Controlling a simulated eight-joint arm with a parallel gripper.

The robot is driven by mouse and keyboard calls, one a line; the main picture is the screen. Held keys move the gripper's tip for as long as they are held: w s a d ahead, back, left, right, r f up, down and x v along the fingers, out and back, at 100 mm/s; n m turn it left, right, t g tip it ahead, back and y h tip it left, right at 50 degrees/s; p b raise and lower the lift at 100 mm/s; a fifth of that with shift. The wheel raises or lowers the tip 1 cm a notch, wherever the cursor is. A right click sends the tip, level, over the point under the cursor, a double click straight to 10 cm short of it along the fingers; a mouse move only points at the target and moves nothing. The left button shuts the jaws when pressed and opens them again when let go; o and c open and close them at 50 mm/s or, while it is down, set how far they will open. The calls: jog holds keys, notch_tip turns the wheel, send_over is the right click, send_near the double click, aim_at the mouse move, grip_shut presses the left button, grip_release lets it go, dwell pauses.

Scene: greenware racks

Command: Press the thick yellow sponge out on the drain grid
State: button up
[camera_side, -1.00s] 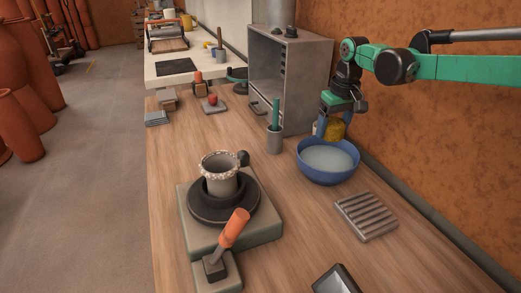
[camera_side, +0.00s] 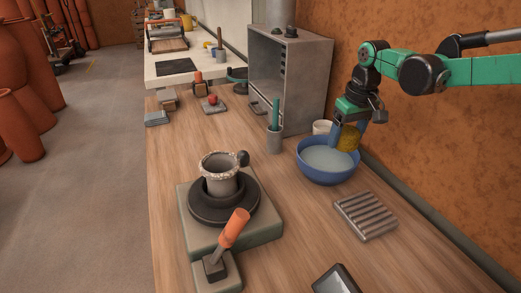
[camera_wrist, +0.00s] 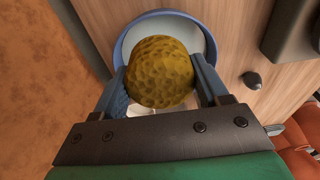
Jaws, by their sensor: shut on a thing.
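The thick yellow sponge (camera_side: 348,138) is held between the blue fingers of my gripper (camera_side: 342,135), over the right rim of the blue bowl (camera_side: 327,176). In the wrist view the sponge (camera_wrist: 160,72) is a round, pitted, dark yellow lump between the two fingers of my gripper (camera_wrist: 160,84), with the bowl (camera_wrist: 126,42) behind it. The bowl holds pale, cloudy liquid. The drain grid (camera_side: 365,215) is a grey ribbed slab on the bench, in front and to the right of the bowl. Nothing lies on it.
A white cup (camera_side: 322,128) stands behind the bowl. A grey holder with a green-handled tool (camera_side: 274,138) is left of it, near the metal kiln-like box (camera_side: 290,80). A wheel with a clay pot (camera_side: 222,178) stands at centre. Bench between bowl and grid is clear.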

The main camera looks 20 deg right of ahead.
send_over(366, 209)
jog(key=shift+s+d+f, duration=0.1)
jog(key=shift+f, duration=3.6)
jog(key=shift+f, duration=0.6)
jog(key=shift+r, duration=3.5)
